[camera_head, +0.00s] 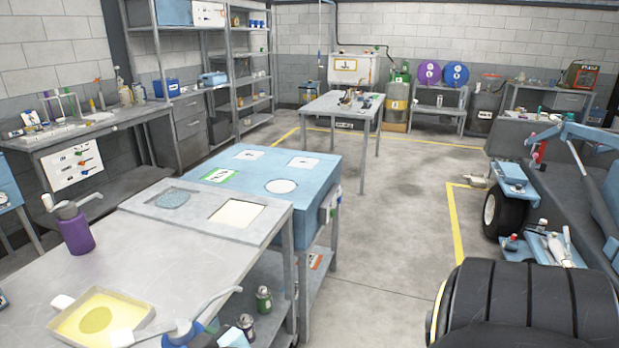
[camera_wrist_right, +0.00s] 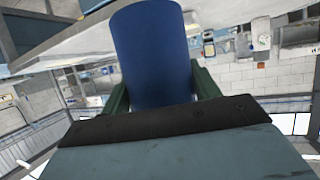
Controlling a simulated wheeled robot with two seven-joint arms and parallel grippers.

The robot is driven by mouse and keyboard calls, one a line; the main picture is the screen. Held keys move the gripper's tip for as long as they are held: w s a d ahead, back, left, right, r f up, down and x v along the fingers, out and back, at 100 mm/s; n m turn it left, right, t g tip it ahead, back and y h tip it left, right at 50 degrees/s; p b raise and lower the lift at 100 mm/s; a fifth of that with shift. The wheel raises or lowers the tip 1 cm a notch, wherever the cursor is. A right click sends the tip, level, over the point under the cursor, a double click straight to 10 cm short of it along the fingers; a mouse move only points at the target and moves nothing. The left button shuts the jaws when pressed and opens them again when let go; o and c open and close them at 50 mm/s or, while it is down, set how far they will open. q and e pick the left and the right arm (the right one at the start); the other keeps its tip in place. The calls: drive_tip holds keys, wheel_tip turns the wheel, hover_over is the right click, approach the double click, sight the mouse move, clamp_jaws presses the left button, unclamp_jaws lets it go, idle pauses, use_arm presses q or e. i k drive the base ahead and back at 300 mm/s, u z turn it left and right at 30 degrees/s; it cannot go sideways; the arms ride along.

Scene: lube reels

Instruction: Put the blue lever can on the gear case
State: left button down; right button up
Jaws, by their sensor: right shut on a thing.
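The blue lever can (camera_head: 183,333) shows at the bottom edge of the head view, with a pale lever spout pointing up right and a white knob at its left. In the wrist view its blue body (camera_wrist_right: 153,45) fills the middle. My right gripper (camera_wrist_right: 161,90) is shut on it, a dark green finger on each side. The can's lower part is cut off in the head view. A light blue box (camera_head: 240,171), apparently the gear case, stands beyond the bench, its top bearing white labels, a green-edged label and a white disc. My left gripper is not in view.
Small cans (camera_head: 264,299) stand lower right. A large black tyre (camera_head: 525,310) is at right; floor between is clear.

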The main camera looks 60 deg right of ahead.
sight(302, 174)
drive_tip(key=z, duration=0.8)
drive_tip(key=k, duration=1.05)
drive_tip(key=z, duration=1.3)
drive_tip(key=i, duration=1.05)
drive_tip(key=z, duration=0.4)
drive_tip(key=i, duration=1.7)
drive_tip(key=u, duration=0.75)
drive_tip(key=i, duration=1.1)
drive_tip(key=u, duration=1.6)
drive_tip(key=i, duration=0.6)
drive_tip(key=u, duration=0.5)
